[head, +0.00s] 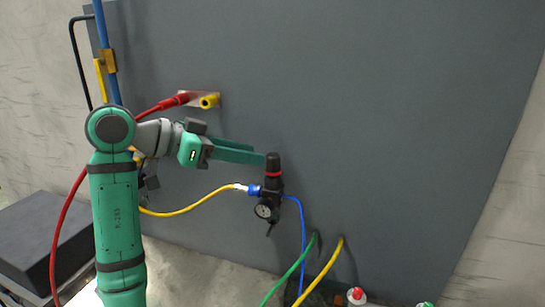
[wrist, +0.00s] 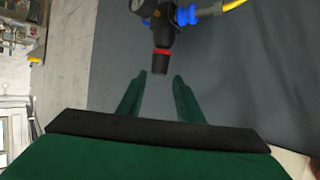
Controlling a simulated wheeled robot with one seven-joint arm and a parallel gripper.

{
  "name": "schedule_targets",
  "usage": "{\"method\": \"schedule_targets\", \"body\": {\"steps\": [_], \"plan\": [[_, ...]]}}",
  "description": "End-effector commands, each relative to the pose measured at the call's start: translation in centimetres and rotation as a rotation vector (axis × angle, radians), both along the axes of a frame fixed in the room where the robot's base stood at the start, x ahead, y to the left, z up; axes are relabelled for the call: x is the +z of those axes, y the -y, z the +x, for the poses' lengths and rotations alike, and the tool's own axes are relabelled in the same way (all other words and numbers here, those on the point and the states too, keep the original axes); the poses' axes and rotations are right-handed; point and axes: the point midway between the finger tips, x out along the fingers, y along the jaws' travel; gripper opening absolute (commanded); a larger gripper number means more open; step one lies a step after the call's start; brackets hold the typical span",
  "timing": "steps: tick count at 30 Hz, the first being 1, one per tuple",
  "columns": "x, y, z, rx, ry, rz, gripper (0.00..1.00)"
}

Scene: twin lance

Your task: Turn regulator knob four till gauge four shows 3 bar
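A black pressure regulator (head: 272,192) with a knob (head: 273,161) on top, a red ring below the knob's top, is mounted at the grey panel. Its small round gauge (head: 263,211) has a white dial; the reading is too small to tell. No number on the regulator can be read. My gripper (head: 262,158) reaches from the left to the knob. In the wrist view my gripper (wrist: 160,76) is open, with its green fingers apart. The knob (wrist: 160,63) appears in line with the gap, at the fingertips; contact cannot be told.
A yellow hose (head: 193,207) joins the regulator's blue fitting (head: 254,190) from the left. A blue hose (head: 303,235) hangs at its right. A red-and-yellow coupling (head: 208,101) sits above my arm. The panel (head: 400,110) right of the regulator is clear.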

Motion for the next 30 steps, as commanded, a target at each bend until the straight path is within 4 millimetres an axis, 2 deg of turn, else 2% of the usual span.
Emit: {"method": "schedule_targets", "body": {"steps": [6,12,25,26,29,30], "plan": [[-1.6,3.3,1.8,-0.003,-0.001,0.001,0.33],[-2.5,5.2,2.9,-0.002,-0.001,0.000,0.33],[-2.9,5.9,3.4,0.001,0.000,0.000,0.33],[-2.9,5.9,3.4,0.001,0.000,0.000,0.31],[-2.9,5.9,3.4,0.001,0.000,0.000,0.07],[-2.9,5.9,3.4,0.001,0.000,0.000,0.03]]}}
